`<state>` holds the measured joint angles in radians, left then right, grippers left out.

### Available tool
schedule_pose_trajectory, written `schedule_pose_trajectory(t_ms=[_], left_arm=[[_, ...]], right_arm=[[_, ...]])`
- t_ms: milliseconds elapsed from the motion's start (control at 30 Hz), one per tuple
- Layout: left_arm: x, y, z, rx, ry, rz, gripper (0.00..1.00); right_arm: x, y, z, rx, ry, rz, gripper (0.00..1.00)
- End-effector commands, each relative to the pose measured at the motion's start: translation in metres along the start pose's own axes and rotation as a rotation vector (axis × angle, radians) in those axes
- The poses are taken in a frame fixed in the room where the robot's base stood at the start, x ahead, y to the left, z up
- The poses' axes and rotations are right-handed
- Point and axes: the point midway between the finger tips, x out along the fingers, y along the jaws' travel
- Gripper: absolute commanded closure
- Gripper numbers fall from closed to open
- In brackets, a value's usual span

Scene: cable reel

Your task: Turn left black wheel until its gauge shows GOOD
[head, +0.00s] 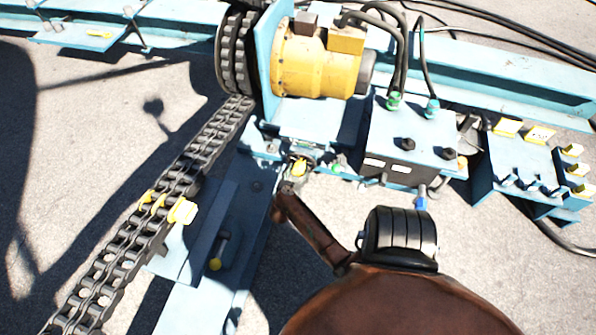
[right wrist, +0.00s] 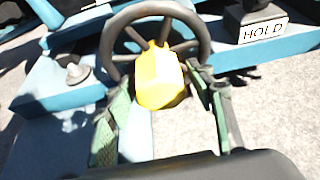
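In the right wrist view a dark spoked wheel (right wrist: 200,28) stands ahead of my right gripper (right wrist: 162,84). A yellow knob (right wrist: 158,80) covers its middle. The green-padded fingers are spread on either side of the knob; whether they touch it is unclear. In the head view the right gripper (head: 291,180) is small, at the yellow part below the yellow motor. The wheel is hard to make out there. A white plate (right wrist: 263,29) reading HOLD sits right of the wheel; whether it is this wheel's gauge is unclear. My left gripper is not in view.
A blue box (head: 415,135) with black knobs and white plates stands right of the gripper. A yellow motor (head: 315,65) and black sprocket (head: 235,50) are behind it. A heavy chain (head: 130,240) runs down the left. Grey ground (head: 60,130) is open at far left.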

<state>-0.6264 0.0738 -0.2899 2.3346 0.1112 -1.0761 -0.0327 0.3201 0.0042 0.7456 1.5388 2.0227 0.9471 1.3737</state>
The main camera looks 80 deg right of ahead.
Motion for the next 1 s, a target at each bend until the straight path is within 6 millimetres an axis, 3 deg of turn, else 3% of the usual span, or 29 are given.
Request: schedule_pose_trajectory(t_ms=[667,1000], left_arm=[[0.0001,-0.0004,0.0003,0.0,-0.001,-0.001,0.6],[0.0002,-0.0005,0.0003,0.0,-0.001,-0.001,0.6]], right_arm=[[-0.0002,-0.0005,-0.0005,0.0,0.0,-0.001,0.99],[-0.005,0.007,-0.0029,0.017,0.001,0.017,1.0]])
